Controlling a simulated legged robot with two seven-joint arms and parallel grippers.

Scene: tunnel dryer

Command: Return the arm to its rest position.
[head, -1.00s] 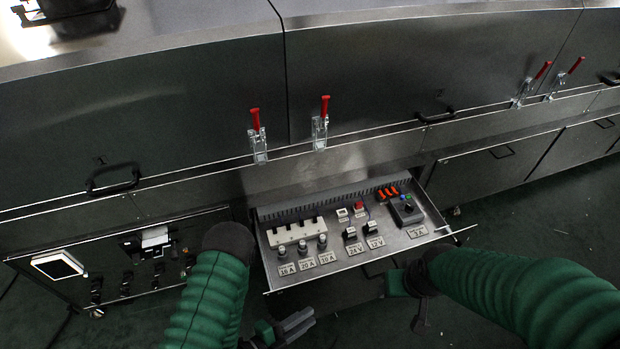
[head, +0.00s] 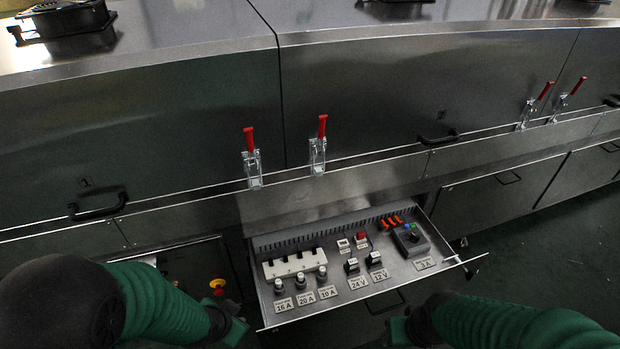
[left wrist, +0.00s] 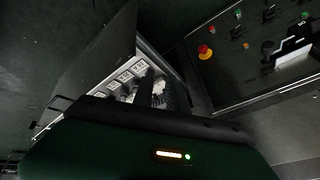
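My left arm (head: 150,300) crosses the lower left of the head view, bent, with its wrist end (head: 232,328) left of the open drawer's front corner. Its fingers do not show clearly there. In the left wrist view dark shapes stand before the drawer's labels, and I cannot tell whether they are my fingers. My right arm (head: 510,325) comes in at the lower right. Its wrist end (head: 400,330) is at the bottom edge, below the drawer, with the fingers cut off. I see nothing held by either arm.
The open drawer (head: 340,302) juts out between my arms, carrying fuses, switches and labels. It also shows in the left wrist view (left wrist: 100,60). A control panel with a red button (left wrist: 205,52) is beside it. Red-handled clamps (head: 250,160) and the dryer wall stand behind.

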